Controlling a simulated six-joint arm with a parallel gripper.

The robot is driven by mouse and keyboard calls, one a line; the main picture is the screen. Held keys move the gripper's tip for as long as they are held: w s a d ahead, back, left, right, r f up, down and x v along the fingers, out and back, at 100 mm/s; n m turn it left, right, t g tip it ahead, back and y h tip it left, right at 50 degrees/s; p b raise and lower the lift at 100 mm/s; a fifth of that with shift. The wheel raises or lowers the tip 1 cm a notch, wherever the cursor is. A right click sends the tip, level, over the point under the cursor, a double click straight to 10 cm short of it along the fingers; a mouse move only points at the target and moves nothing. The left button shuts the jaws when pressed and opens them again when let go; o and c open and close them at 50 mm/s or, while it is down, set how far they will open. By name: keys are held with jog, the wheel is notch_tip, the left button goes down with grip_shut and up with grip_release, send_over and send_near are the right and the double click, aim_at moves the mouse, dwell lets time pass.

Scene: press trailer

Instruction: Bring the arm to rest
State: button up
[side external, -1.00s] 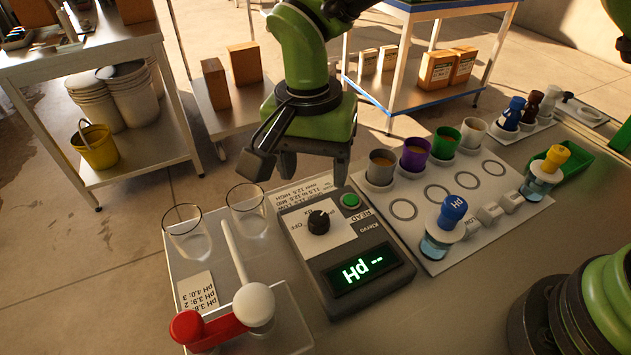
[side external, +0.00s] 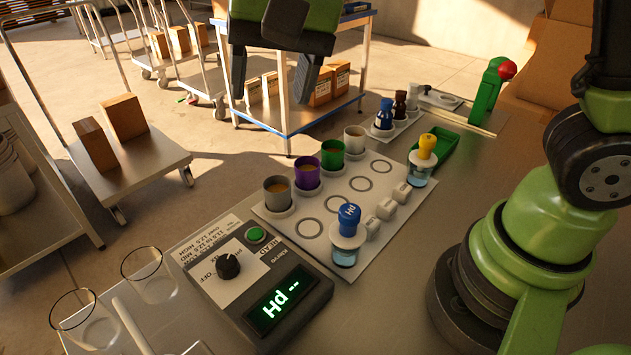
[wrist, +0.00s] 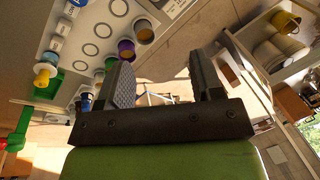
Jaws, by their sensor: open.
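My gripper (side external: 272,98) hangs at the top of the side view, fingers pointing down. Its two fingers are apart with nothing between them. In the wrist view my gripper (wrist: 162,82) also shows spread, empty fingers. It is clear of the bench, with the cups and meter below it in the side view. The arm's green base (side external: 520,250) stands at the right of the bench.
A white board (side external: 300,205) holds grey, purple, green and white cups and blue- and yellow-capped probes. Two clear glasses (side external: 150,280) stand at left. A green tray (side external: 436,150) lies behind the yellow-capped probe.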

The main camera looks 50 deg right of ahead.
jog(key=s+d+r+n+t, duration=0.1)
jog(key=s+d+r+t, duration=0.1)
jog(key=s+d, duration=0.2)
jog(key=s+d+r+n+t, duration=0.1)
jog(key=s+d+t, duration=0.2)
jog(key=s, duration=0.7)
jog(key=shift+s+d+r+n, duration=0.3)
jog(key=shift+d+r, duration=0.1)
jog(key=shift+d, duration=0.85)
